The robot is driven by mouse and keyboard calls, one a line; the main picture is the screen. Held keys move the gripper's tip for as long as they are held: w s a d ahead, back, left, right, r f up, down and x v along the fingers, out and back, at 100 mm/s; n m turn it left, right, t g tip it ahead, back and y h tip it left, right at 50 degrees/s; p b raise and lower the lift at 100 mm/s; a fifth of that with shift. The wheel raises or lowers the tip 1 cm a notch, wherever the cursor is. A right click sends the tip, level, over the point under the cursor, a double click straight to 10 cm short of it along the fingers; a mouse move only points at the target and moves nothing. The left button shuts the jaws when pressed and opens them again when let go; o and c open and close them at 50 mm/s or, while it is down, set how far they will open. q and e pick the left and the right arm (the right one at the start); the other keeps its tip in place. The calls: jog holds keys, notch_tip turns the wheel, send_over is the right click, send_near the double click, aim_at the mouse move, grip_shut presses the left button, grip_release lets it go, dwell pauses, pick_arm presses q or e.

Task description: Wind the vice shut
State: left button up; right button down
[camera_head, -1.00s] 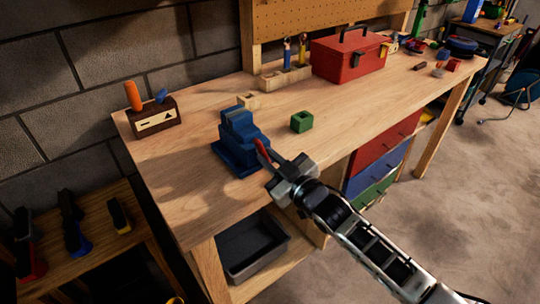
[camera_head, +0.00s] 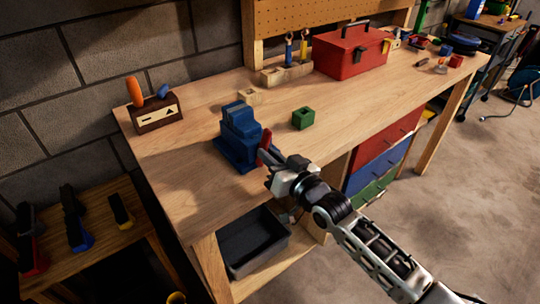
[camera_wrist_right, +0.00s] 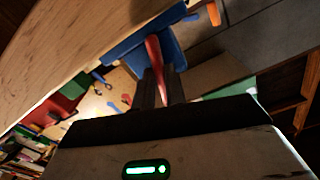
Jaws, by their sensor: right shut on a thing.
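The blue vice (camera_head: 238,138) stands at the front edge of the wooden workbench (camera_head: 185,190). Its red handle (camera_head: 265,146) is on the side facing my right arm. My right gripper (camera_head: 268,160) is shut on the red handle. In the right wrist view the red handle (camera_wrist_right: 155,65) runs down between the two dark fingers (camera_wrist_right: 158,88), with the blue vice (camera_wrist_right: 150,35) beyond it. The gap between the vice jaws is too small to judge. My left gripper is not in view.
A green block (camera_head: 303,119) and a small pale wooden block (camera_head: 248,97) sit near the vice. A dark wooden holder (camera_head: 158,115) stands to the left, and a red toolbox (camera_head: 348,58) further back. A grey bin (camera_head: 250,245) is below the bench top.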

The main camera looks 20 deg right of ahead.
jog(key=shift+s+f, duration=0.15)
jog(key=shift+f, duration=0.1)
jog(key=c, duration=1.4)
grip_release()
jog(key=shift+c, duration=0.2)
jog(key=shift+d+r, duration=0.1)
jog(key=shift+r, duration=0.1)
jog(key=shift+s, duration=0.1)
jog(key=b+v, duration=0.1)
jog(key=v, duration=1.4)
jog(key=shift+s+b, duration=0.4)
jog(key=shift+d, duration=0.15)
